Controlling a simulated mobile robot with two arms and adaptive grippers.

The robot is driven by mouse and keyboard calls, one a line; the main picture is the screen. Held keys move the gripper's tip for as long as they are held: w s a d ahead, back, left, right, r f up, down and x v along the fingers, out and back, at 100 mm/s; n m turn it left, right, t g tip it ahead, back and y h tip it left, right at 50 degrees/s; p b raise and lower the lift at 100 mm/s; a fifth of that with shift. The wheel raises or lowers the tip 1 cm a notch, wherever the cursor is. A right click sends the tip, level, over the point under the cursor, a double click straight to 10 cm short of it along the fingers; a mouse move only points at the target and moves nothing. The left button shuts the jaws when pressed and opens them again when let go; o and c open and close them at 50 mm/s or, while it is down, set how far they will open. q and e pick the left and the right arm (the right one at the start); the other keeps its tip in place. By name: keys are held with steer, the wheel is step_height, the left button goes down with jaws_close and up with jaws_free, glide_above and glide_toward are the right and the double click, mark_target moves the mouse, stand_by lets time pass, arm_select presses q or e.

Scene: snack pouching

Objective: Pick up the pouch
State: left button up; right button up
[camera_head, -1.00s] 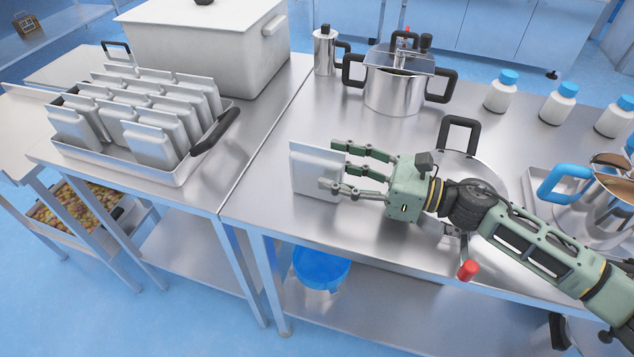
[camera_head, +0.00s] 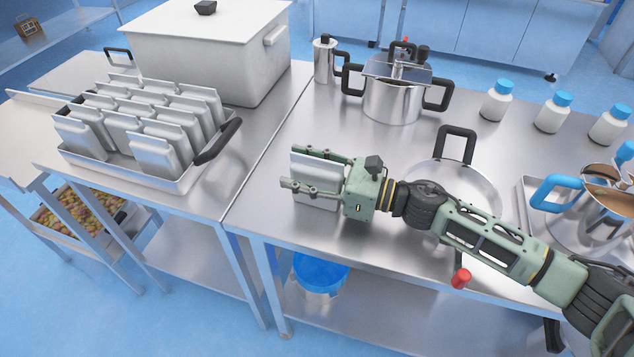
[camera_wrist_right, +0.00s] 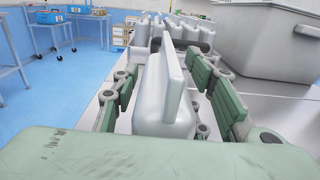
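A silvery-white pouch (camera_head: 316,167) stands upright on the right-hand steel table, near its left edge. My right gripper (camera_head: 290,168) reaches in from the right, with fingers on the pouch's near and far sides. In the right wrist view the pouch (camera_wrist_right: 165,115) stands between the green fingers (camera_wrist_right: 163,66), with visible gaps on both sides. The gripper looks open around it, not closed on it. The near finger hides part of the pouch in the head view. My left gripper is not in view.
A tray (camera_head: 172,183) with several similar pouches stands on the left table beside a large lidded white container (camera_head: 205,55). A pressure pot (camera_head: 392,100), a metal canister (camera_head: 324,60) and blue-capped bottles (camera_head: 497,101) stand behind. A shallow pan (camera_head: 478,190) lies beneath my right arm.

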jaws_close()
